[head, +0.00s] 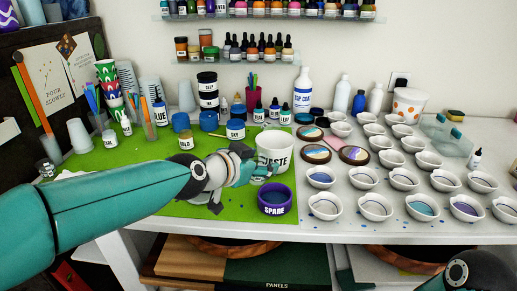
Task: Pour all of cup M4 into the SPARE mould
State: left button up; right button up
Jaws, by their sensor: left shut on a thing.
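The SPARE mould (274,200) is a round purple pot with a white label. It stands on the green mat near the table's front edge, with a dark inside. My left gripper (251,172) is up and to the left of it, over the mat and beside the white WASTE cup (276,148). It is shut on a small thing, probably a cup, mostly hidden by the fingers. No M4 label can be read, and I cannot tell whether the held thing is tilted. My right arm shows at the bottom right; its gripper is out of view.
Several small white pouring cups (377,207) fill the right of the table. Round coasters (354,155) lie behind the mould. Labelled jars (235,129) and a TOP COAT bottle (302,95) stand at the back. The front of the green mat (110,165) has free room.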

pick_arm(q)
jog(key=shift+s+d+r+m+t+y+p, duration=0.25)
jog(key=shift+m+p, duration=0.2)
jog(key=shift+p, duration=1.3)
jog(key=shift+d+r+m+t+y+p, duration=0.15)
jog(key=shift+m+y+p, duration=0.3)
jog(key=shift+p, duration=1.3)
jog(key=shift+s+d+r+m+t+y+p, duration=0.2)
jog(key=shift+m+p, duration=0.3)
jog(key=shift+p, duration=1.25)
jog(key=m+p, duration=0.1)
jog(key=f+m+y+p, duration=0.1)
jog(key=shift+s+d+f+m+t+y, duration=0.15)
jog(key=shift+d+f+m+t+y, duration=0.15)
jog(key=shift+d+m+t, duration=0.1)
jog(key=shift+m, duration=0.3)
jog(key=shift+a+t, duration=0.1)
jog(key=shift+t, duration=0.2)
jog(key=shift+s+f+m+y+p, duration=0.1)
jog(key=shift+f+m+y+p, duration=0.2)
jog(key=shift+m, duration=0.3)
jog(key=shift+d+f+m+t+y, duration=0.2)
jog(key=shift+d+m+t+y, duration=0.1)
jog(key=shift+m, duration=0.2)
jog(key=shift+s+d+f+m+t+y+b, duration=0.15)
jog(key=shift+f+m+t+b, duration=0.25)
jog(key=shift+m+b, duration=0.2)
jog(key=shift+s+d+f+m+t+y+b, duration=0.15)
jog(key=shift+f+m+t+b, duration=0.25)
jog(key=shift+m, duration=0.3)
